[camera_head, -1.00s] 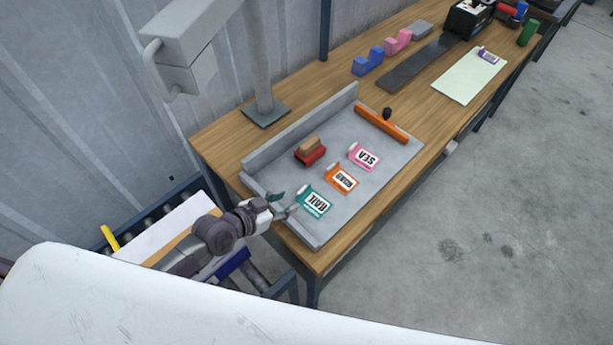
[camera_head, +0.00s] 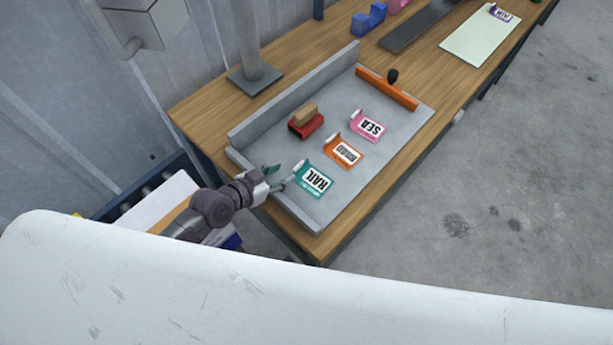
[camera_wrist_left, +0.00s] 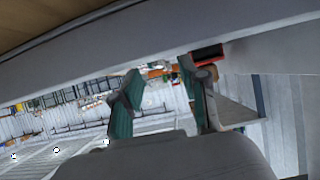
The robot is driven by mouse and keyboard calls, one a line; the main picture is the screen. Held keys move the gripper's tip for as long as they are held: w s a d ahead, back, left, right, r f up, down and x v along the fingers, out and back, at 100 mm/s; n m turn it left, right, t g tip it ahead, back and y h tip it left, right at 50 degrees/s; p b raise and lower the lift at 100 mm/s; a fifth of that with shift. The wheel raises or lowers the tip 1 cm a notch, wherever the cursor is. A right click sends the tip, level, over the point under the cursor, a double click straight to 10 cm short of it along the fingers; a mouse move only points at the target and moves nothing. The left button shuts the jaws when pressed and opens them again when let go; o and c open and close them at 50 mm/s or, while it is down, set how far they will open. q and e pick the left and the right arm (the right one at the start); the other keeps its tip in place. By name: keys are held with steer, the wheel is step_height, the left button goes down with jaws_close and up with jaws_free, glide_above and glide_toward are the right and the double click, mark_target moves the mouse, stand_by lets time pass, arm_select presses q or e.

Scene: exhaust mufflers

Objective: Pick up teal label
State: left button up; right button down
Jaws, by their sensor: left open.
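The teal label (camera_head: 314,180), printed "RAIL", lies on the grey tray (camera_head: 352,206) near its front left edge. An orange label (camera_head: 343,152) and a pink label (camera_head: 368,126), printed "SEA", lie behind it in a row. My left gripper (camera_head: 281,177) is open and empty at the tray's left edge, just left of the teal label and apart from it. In the left wrist view the two fingers of my left gripper (camera_wrist_left: 160,95) stand apart with nothing between them. The teal label cannot be made out there. My right gripper is not in view.
A red block with a tan top (camera_head: 305,121) sits on the tray behind the labels. An orange bar with a black knob (camera_head: 387,88) lies along the tray's far side. A raised grey wall (camera_head: 292,98) runs along the back. A grey post (camera_head: 251,45) stands behind it.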

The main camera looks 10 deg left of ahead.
mark_target(300, 170)
arm_select(q)
steer(key=w+d, duration=0.1)
steer(key=w+d+f+p, duration=0.1)
steer(key=w, duration=0.1)
steer(key=w+d, duration=0.2)
steer(key=shift+f+p, duration=0.3)
steer(key=shift+f, duration=0.05)
steer(key=shift+w+d+f, duration=0.1)
steer(key=shift+d+f, duration=0.1)
steer(key=shift+c, duration=0.4)
steer(key=c, duration=0.7)
